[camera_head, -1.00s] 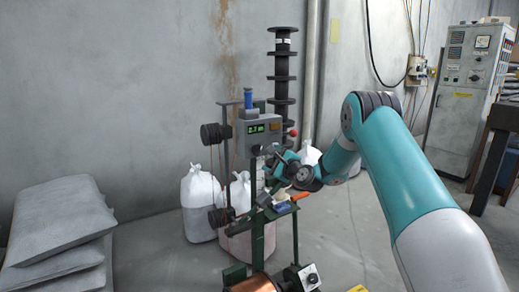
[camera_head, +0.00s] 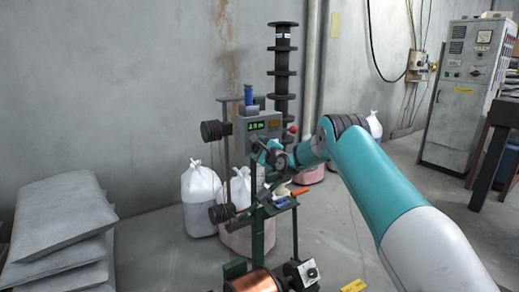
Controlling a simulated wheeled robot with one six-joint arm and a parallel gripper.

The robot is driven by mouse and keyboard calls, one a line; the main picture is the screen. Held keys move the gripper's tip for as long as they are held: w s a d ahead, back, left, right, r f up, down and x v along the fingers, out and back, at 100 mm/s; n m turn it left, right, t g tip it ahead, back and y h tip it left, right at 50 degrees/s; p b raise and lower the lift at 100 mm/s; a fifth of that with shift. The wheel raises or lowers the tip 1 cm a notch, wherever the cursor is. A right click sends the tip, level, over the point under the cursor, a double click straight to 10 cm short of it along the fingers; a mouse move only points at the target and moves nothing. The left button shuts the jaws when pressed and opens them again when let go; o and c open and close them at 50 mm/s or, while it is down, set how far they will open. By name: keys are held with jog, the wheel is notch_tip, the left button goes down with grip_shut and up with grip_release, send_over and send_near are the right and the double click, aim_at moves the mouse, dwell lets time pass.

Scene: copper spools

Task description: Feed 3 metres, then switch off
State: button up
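The winding machine has a grey control box (camera_head: 267,133) with a lit green display (camera_head: 257,126); its digits are too small to read surely. A red knob (camera_head: 293,129) sits at the box's right side. A copper spool (camera_head: 257,281) is low at the machine's base, with a small box with a dark dial (camera_head: 309,273) to its right. My gripper (camera_head: 262,152) is right at the lower front of the control box. Its fingertips are hard to make out, and I cannot tell whether they touch anything or are open.
A small shelf (camera_head: 270,210) below my gripper holds an orange-handled tool (camera_head: 299,192). White sacks (camera_head: 201,190) stand behind on the left, grey sacks (camera_head: 62,222) are stacked at far left, and a grey cabinet (camera_head: 463,92) stands at right. The floor to the right is open.

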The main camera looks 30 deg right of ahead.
jog(key=c, duration=0.7)
jog(key=shift+f+n+b, duration=0.1)
jog(key=shift+n+b, duration=0.3)
jog(key=shift+b, duration=0.05)
jog(key=shift+f+n+b, duration=0.15)
jog(key=shift+n+b, duration=4.9)
jog(key=shift+n, duration=1.45)
